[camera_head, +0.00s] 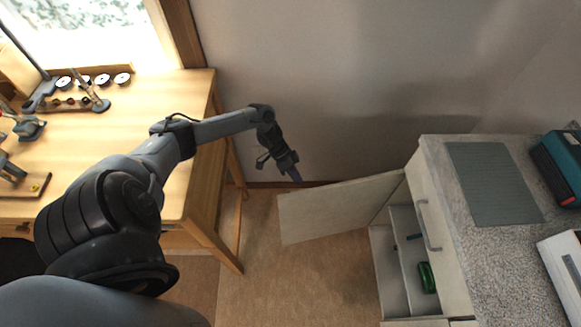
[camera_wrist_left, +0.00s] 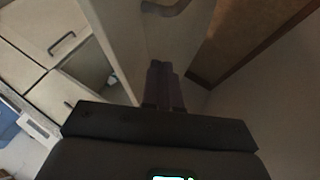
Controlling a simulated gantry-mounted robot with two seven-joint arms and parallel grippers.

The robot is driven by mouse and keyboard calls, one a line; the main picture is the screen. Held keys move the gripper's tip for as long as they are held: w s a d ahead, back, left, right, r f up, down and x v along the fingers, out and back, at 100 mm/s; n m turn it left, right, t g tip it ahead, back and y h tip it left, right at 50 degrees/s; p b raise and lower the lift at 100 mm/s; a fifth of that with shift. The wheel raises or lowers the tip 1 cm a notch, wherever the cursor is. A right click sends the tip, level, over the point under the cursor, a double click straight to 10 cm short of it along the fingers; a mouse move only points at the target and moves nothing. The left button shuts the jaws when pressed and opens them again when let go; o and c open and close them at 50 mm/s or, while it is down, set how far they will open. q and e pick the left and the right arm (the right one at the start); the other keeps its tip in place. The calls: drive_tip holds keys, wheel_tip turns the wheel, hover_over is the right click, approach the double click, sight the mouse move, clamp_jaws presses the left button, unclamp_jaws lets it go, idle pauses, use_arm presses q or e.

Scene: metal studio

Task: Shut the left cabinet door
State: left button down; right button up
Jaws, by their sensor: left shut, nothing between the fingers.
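The left cabinet door (camera_head: 335,208) stands wide open, sticking out leftward from the cabinet (camera_head: 435,200) with its inner face toward me in the head view. My left gripper (camera_head: 292,174) is shut and empty, beyond the door near its free end, on its outer side. In the left wrist view, the shut fingers (camera_wrist_left: 163,85) point at the outer face of the door (camera_wrist_left: 155,45), below its dark handle (camera_wrist_left: 166,7). I cannot tell whether they touch it. My right gripper is not in view.
A green object (camera_head: 427,277) lies inside the open cabinet. The countertop bears a grey mat (camera_head: 490,182) and a teal box (camera_head: 560,165). A wooden workbench (camera_head: 150,110) stands at left, near my left arm. A wall lies behind the gripper; floor (camera_head: 270,285) is clear between bench and cabinet.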

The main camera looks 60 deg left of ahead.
use_arm(q)
drive_tip(key=shift+s+d+r+p, duration=0.1)
drive_tip(key=shift+s+d+p, duration=0.15)
drive_tip(key=shift+d, duration=0.45)
drive_tip(key=shift+s+d+p, duration=0.1)
drive_tip(key=shift+s+d, duration=0.1)
drive_tip(key=shift+d, duration=0.5)
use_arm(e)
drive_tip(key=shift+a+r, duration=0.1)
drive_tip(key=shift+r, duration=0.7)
